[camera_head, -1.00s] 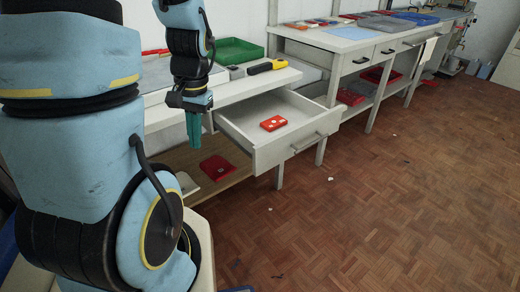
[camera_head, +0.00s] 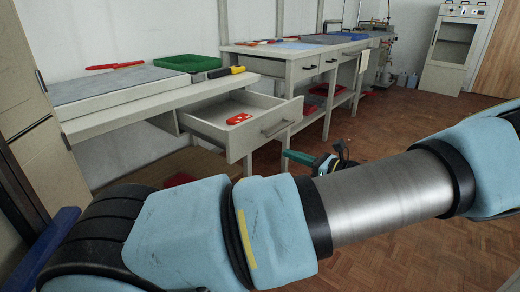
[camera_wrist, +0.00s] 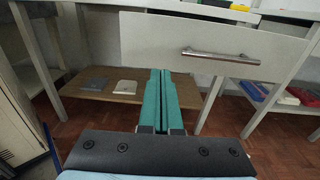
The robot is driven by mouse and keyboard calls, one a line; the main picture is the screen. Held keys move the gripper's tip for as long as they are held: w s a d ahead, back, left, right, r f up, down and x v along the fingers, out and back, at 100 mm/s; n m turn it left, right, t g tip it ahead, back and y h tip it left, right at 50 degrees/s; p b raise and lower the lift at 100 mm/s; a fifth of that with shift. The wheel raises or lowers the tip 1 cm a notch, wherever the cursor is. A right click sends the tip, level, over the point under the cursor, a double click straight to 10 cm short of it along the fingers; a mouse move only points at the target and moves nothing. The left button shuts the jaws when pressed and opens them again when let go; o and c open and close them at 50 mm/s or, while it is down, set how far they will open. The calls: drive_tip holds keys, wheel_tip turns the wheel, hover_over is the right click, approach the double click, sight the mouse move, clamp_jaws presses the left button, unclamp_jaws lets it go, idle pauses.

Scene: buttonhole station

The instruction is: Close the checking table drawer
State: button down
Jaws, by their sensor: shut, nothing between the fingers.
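The checking table drawer (camera_head: 243,138) is pulled well out, with a red object (camera_head: 239,118) lying inside. Its pale front panel and bar handle (camera_head: 281,126) face right in the head view. In the wrist view the drawer front (camera_wrist: 225,32) and its metal handle (camera_wrist: 222,55) lie ahead of my gripper. My gripper (camera_wrist: 161,73) has its green fingers closed together with nothing between them. In the head view my gripper (camera_head: 296,156) is beyond my forearm, out in front of the drawer front. The fingertips appear apart from the handle.
A long table (camera_head: 330,62) with drawers stands beyond, its lower shelf holding red items. A green tray (camera_head: 187,62) and a yellow-black tool (camera_head: 226,72) sit on the checking table's top. A lower shelf (camera_wrist: 110,82) shows under the drawer. Parquet floor (camera_head: 400,140) is open to the right.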

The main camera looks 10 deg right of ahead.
approach(251, 137)
drive_tip(key=shift+t, duration=0.3)
drive_tip(key=x, duration=0.6)
drive_tip(key=shift+w+a+f, duration=0.2)
drive_tip(key=shift+a, duration=0.15)
drive_tip(key=shift+w+a, duration=0.35)
drive_tip(key=x, duration=0.9)
drive_tip(key=p+x, duration=0.1)
drive_tip(key=x, duration=0.8)
drive_tip(key=p+x, duration=0.1)
drive_tip(key=x, duration=0.8)
drive_tip(key=shift+w+a+f, duration=0.15)
drive_tip(key=shift+w+f, duration=0.05)
drive_tip(key=shift+f, duration=0.1)
drive_tip(key=shift+w+a, duration=0.3)
drive_tip(key=shift+w, duration=0.05)
drive_tip(key=shift+r, duration=0.15)
